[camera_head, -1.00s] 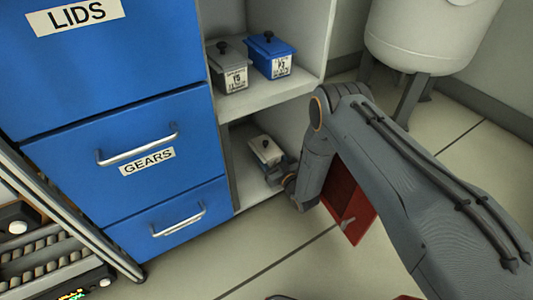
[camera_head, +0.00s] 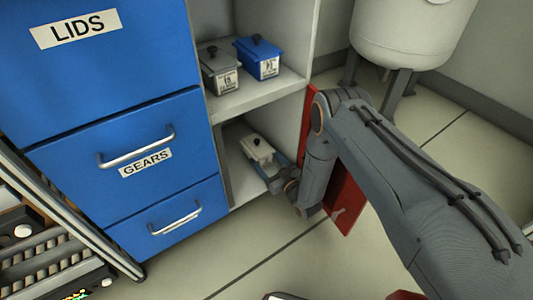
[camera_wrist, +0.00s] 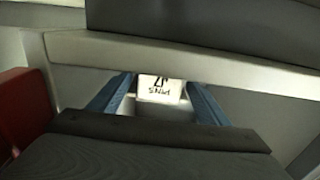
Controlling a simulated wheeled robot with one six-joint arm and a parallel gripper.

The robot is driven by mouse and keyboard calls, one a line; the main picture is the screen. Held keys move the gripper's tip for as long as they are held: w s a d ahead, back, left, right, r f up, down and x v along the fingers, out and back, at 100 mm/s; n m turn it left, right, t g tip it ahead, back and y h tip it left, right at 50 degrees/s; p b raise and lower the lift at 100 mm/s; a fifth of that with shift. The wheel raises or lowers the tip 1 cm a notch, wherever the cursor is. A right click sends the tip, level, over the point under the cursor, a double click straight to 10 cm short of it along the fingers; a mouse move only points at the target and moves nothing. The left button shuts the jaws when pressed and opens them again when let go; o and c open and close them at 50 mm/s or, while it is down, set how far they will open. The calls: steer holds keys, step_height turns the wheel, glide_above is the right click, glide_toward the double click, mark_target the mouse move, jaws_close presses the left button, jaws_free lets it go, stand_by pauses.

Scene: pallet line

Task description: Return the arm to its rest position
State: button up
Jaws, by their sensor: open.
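My gripper (camera_head: 279,172) reaches into the lower shelf compartment in the head view, at the near end of a small pale box (camera_head: 259,151) with a dark knob on top. In the wrist view my gripper (camera_wrist: 157,88) shows two blue fingers spread apart. The box's white label (camera_wrist: 160,89), which reads upside down and seems to say PINS, shows between them. I cannot tell whether the fingers touch the box. My grey arm bends down from the right and hides part of the compartment's opening.
A red door (camera_head: 345,196) stands open just behind my forearm; red also shows left in the wrist view. A grey box (camera_head: 220,72) and a blue box (camera_head: 259,57) sit on the upper shelf (camera_head: 260,91). Blue drawers (camera_head: 130,147) stand left, a white tank (camera_head: 405,32) right.

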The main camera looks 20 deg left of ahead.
steer(key=shift+s+d, duration=0.35)
steer(key=shift+s, duration=0.35)
steer(key=shift+w+d, duration=0.25)
steer(key=shift+d, duration=0.15)
